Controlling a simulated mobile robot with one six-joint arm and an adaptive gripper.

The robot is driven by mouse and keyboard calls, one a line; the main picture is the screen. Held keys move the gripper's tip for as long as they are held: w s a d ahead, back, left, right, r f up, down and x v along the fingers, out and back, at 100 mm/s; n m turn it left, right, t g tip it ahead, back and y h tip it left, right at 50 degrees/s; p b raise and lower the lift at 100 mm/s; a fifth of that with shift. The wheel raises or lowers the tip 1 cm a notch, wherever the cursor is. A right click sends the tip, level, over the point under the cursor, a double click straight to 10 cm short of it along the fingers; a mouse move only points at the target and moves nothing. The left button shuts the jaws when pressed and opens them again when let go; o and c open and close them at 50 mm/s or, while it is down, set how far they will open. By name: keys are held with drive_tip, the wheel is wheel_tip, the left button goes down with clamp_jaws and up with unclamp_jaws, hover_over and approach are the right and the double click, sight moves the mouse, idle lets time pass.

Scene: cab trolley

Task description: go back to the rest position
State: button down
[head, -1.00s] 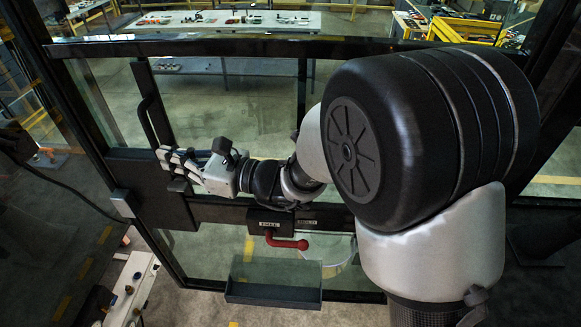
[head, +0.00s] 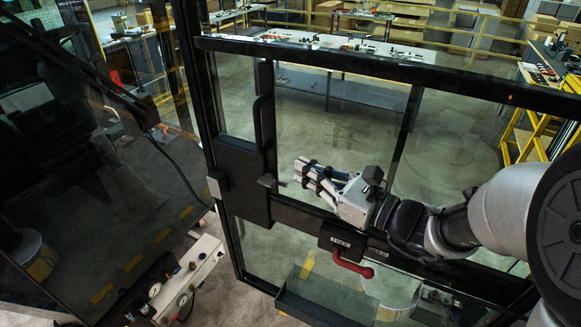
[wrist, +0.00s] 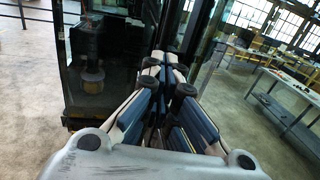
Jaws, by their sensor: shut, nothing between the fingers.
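My gripper (head: 304,170) is shut and empty in the head view. It is in front of the glazed cab door, to the right of the black lock plate (head: 240,180) and its small lever (head: 267,181). A gap shows between the fingertips and the lever in this view. In the wrist view my gripper (wrist: 165,62) points ahead with its fingers together and nothing between them. My arm comes in from the right side of the head view.
A vertical black door handle (head: 264,108) stands above the lock plate. A red lever (head: 352,263) hangs on a black box below my wrist, above a dark door tray (head: 325,305). A white panel with gauges (head: 187,275) is at lower left. Workbenches (head: 340,48) stand behind the glass.

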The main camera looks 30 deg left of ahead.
drive_tip(key=s+d+f+n+g+h+b, duration=0.2)
drive_tip(key=s+d+f+n+h+b, duration=0.2)
drive_tip(key=s+d+f+n+b, duration=0.25)
drive_tip(key=s+d+f+n+g+h+b, duration=0.25)
drive_tip(key=s+d+f+n+b, duration=0.2)
drive_tip(key=s+f, duration=0.45)
drive_tip(key=s+d+f+n+t+h+b, duration=0.2)
drive_tip(key=d+f+n+h+b, duration=0.2)
drive_tip(key=d, duration=0.6)
drive_tip(key=s+d+f+n+t+h+b, duration=0.2)
drive_tip(key=d+f+n+h+b, duration=0.3)
drive_tip(key=d, duration=0.6)
wheel_tip(320, 180, down, 2)
drive_tip(key=shift+f+t+h+b, duration=0.1)
drive_tip(key=shift+t+h+b, duration=0.65)
drive_tip(key=shift+h+b, duration=0.35)
drive_tip(key=shift+a, duration=0.15)
